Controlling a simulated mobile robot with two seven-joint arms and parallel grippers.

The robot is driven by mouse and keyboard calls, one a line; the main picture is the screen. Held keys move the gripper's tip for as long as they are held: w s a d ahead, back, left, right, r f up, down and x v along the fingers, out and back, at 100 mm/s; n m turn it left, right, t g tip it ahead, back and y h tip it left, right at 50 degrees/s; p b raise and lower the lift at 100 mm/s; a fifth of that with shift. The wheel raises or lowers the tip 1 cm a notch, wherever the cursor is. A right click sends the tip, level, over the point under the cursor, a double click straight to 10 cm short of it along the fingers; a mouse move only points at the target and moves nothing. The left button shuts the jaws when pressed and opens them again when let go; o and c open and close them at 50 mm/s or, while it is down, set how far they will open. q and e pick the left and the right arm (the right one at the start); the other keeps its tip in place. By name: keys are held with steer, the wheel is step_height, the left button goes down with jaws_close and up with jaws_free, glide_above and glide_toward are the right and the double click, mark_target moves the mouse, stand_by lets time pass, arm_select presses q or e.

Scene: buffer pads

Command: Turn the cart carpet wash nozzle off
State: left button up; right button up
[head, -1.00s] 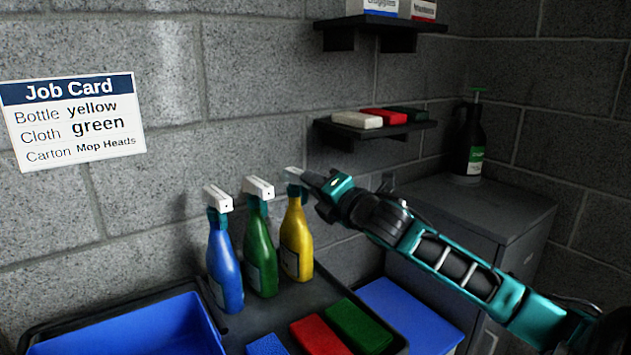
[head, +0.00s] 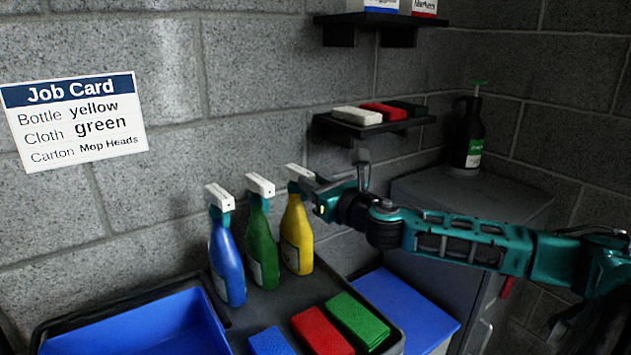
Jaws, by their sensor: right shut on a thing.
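Three spray bottles stand upright in a row on the dark cart top: a blue bottle (head: 227,262), a green bottle (head: 262,250) and a yellow bottle (head: 297,240). Each has a white nozzle head on a teal neck. Their labels are too small to read, so I cannot tell which is the carpet wash. My right gripper (head: 312,187) reaches in from the right and is shut on the yellow bottle's nozzle (head: 299,172), partly covering its right side. My left gripper is not in view.
A blue bin (head: 130,335) is at the cart's left. Blue, red (head: 322,332) and green (head: 358,320) cloths lie in front of the bottles. A wall shelf (head: 375,126) holds folded cloths. A black pump bottle (head: 468,135) stands on a grey cabinet. A job card (head: 75,120) hangs on the wall.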

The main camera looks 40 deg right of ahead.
steer(key=o, duration=0.6)
steer(key=shift+c, duration=0.2)
steer(key=shift+s, duration=0.1)
steer(key=s, duration=0.6)
steer(key=shift+s+a, duration=0.3)
steer(key=shift+s, duration=0.1)
stand_by(0.3)
